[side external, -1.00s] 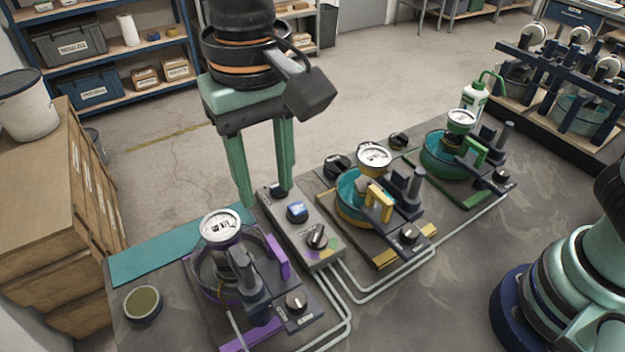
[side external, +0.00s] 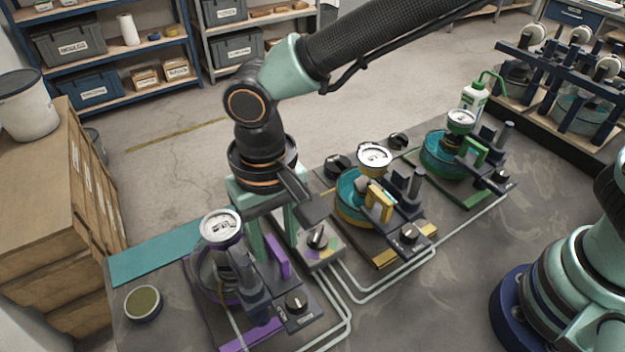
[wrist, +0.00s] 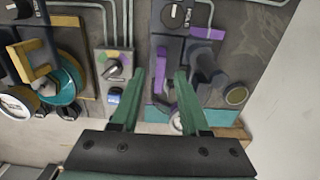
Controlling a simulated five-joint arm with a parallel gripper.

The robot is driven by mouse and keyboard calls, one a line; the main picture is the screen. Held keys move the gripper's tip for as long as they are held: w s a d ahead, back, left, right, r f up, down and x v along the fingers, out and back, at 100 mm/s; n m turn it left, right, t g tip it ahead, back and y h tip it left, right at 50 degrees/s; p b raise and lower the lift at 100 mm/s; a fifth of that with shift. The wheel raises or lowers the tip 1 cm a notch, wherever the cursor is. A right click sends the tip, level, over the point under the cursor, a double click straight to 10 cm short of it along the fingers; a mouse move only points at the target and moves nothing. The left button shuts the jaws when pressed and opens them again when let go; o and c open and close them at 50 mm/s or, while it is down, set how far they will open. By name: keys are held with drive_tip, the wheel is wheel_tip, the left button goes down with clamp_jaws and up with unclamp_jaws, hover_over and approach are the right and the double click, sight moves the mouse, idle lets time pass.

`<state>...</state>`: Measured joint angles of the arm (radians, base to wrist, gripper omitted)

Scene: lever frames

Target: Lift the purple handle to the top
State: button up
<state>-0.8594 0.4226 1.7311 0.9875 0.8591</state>
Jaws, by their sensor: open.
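The purple handle (side external: 278,257) is a short bar on the right side of the purple unit, next to its dark lever post. In the wrist view my gripper (wrist: 159,72) is open, and purple parts show between and beyond the fingertips. I cannot tell whether a finger touches the handle.
The yellow-handled unit (side external: 380,205) and green-handled unit (side external: 465,155) stand further right. A round dish (side external: 143,302) lies at left. White tubes cross the bench front.

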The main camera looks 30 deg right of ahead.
clamp_jaws()
drive_tip(key=shift+r, duration=0.1)
idle(1.2)
